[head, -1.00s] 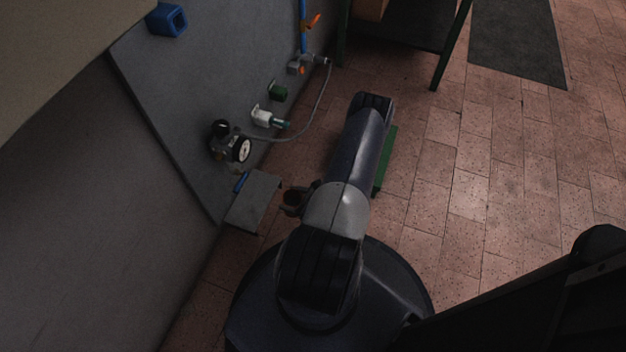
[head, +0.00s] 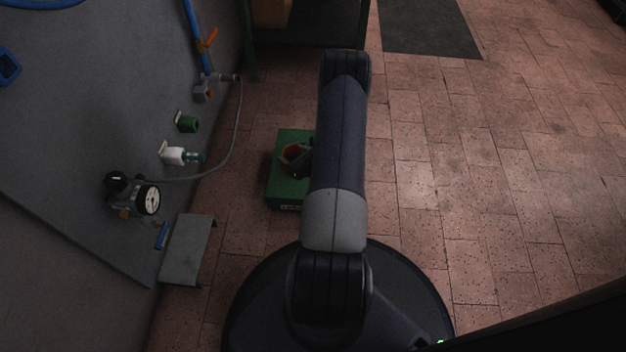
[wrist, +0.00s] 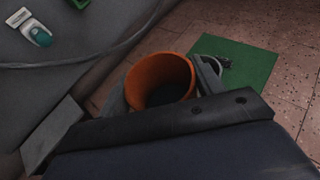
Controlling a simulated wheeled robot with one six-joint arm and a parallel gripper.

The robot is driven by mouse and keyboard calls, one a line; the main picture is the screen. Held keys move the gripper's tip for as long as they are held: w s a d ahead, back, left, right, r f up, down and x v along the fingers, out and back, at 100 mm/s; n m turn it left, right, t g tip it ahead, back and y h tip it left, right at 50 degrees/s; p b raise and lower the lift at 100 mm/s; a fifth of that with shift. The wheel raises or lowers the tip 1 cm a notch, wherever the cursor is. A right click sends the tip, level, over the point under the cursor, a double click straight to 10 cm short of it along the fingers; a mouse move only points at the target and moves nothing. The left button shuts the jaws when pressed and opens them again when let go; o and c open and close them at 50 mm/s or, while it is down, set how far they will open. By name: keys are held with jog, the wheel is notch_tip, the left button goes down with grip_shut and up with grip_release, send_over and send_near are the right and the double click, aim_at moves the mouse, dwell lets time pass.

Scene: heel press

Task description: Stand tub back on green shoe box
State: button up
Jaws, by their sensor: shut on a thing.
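The tub is a small round vessel with an orange inside. The green shoe box (wrist: 245,62) lies on the floor beyond and to the right of the tub in the wrist view. The tub's base is hidden, so I cannot tell whether it touches the box.
A grey step-like bracket (head: 186,250) stands by the wall at left. A gauge (head: 148,199), a white fitting (head: 173,155) and a grey hose (head: 238,125) are on the wall panel. A green-legged bench stands at the back. The tiled floor at right is clear.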

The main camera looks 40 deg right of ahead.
notch_tip(320, 180, down, 10)
jog(key=b, duration=0.4)
jog(key=shift+d, duration=0.15)
jog(key=shift+r, duration=0.15)
jog(key=o, duration=1.1)
jog(key=p+v, duration=0.4)
jog(key=v, duration=0.8)
